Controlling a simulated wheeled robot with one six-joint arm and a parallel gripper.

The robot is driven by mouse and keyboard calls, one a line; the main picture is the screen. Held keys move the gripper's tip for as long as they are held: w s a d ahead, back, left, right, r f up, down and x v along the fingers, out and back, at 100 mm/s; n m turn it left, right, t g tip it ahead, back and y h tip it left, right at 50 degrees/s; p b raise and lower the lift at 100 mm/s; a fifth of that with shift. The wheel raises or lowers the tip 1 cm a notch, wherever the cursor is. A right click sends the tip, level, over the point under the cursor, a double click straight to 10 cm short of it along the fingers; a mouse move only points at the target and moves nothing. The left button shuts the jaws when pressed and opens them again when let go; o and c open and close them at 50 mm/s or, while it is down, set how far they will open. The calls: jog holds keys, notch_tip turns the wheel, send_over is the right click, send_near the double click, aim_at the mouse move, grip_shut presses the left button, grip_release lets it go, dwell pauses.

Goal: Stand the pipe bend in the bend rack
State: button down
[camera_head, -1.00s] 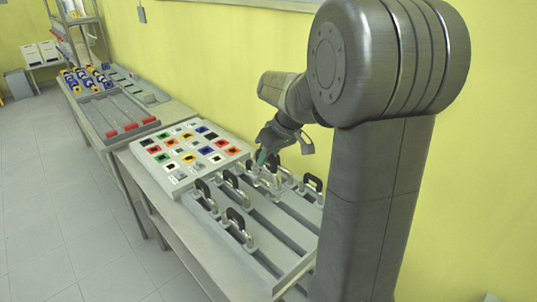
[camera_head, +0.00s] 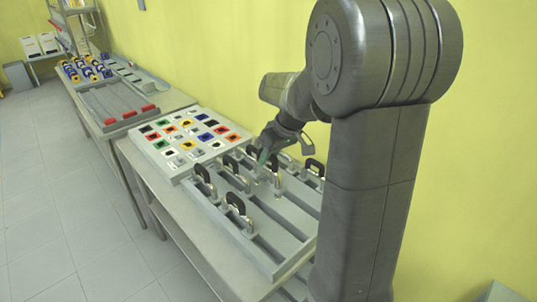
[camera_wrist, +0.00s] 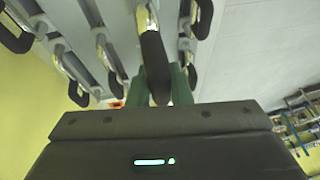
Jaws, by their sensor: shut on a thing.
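My gripper (camera_head: 264,156) is over the grey bend rack (camera_head: 262,218), with its fingers pointing down. The wrist view shows its green fingers (camera_wrist: 162,84) shut on a pipe bend (camera_wrist: 154,62), a black curved piece with a bright metal end. In the head view this bend is small and partly hidden by the gripper. I cannot tell whether its ends touch the rack. Several other black and metal bends stand in the rack, one of them near the front (camera_head: 237,204). More stand at the left in the wrist view (camera_wrist: 68,66).
A panel of coloured squares (camera_head: 189,141) lies beside the rack on the same bench. Farther back, another bench holds a grey tray with red blocks (camera_head: 109,120) and blue and yellow parts (camera_head: 83,70). Yellow wall is close behind my arm. The floor at left is clear.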

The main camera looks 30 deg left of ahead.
aim_at(269, 165)
notch_tip(269, 165, down, 12)
jog(key=b, duration=0.8)
dwell(0.8)
jog(key=shift+f+b, duration=0.35)
jog(key=shift+b, duration=0.15)
dwell(0.8)
jog(key=c, duration=1.2)
grip_release()
jog(key=shift+c, duration=0.2)
jog(key=shift+r, duration=0.15)
jog(key=shift+r+p, duration=3)
jog(key=shift+r, duration=1.4)
